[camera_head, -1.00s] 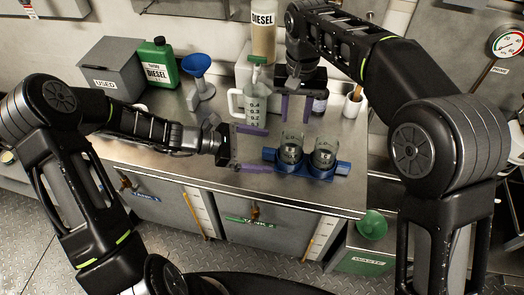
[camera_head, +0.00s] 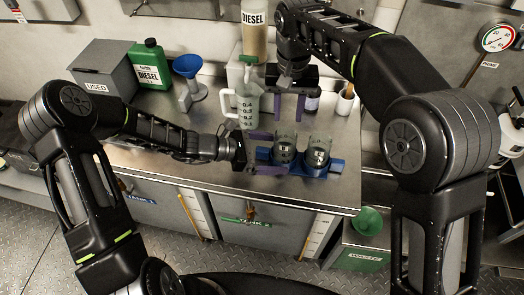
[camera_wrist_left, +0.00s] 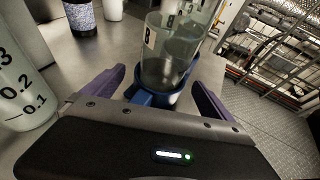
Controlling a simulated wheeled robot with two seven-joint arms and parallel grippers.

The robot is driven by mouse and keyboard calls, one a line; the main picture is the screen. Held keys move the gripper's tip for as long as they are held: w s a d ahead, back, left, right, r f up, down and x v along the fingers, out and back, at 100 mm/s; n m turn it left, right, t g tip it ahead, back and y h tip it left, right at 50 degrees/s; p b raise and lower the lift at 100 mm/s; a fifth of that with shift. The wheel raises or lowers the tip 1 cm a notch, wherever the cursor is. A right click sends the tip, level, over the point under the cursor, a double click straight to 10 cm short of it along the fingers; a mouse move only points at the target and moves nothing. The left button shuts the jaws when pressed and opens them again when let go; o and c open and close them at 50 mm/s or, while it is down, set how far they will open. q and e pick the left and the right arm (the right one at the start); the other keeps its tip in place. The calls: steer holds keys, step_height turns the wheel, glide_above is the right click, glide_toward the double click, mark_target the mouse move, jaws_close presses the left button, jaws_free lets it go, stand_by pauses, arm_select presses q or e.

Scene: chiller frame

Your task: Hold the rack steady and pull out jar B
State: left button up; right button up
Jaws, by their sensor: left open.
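The left jar (camera_head: 284,150) and the right jar (camera_head: 318,152) are upright; the right one's label looks like B. My left gripper (camera_head: 279,153) is open at the rack's left end, one purple finger on each side. In the left wrist view the rack's blue end (camera_wrist_left: 153,97) lies between the spread fingers, with a gap each side, and a jar (camera_wrist_left: 165,65) rises behind it. My right gripper (camera_head: 289,114) is open, fingers down, behind and above the jars, empty.
A measuring jug (camera_head: 244,105) stands close behind my left gripper. A blue funnel (camera_head: 188,68), a green diesel can (camera_head: 150,66) and a grey USED box (camera_head: 98,72) stand at the left. A white cup (camera_head: 345,103) is at the right. The counter's front edge is near the rack.

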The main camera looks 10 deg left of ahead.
mark_target(299, 159)
arm_select(q)
steer(key=shift+x, duration=1.1)
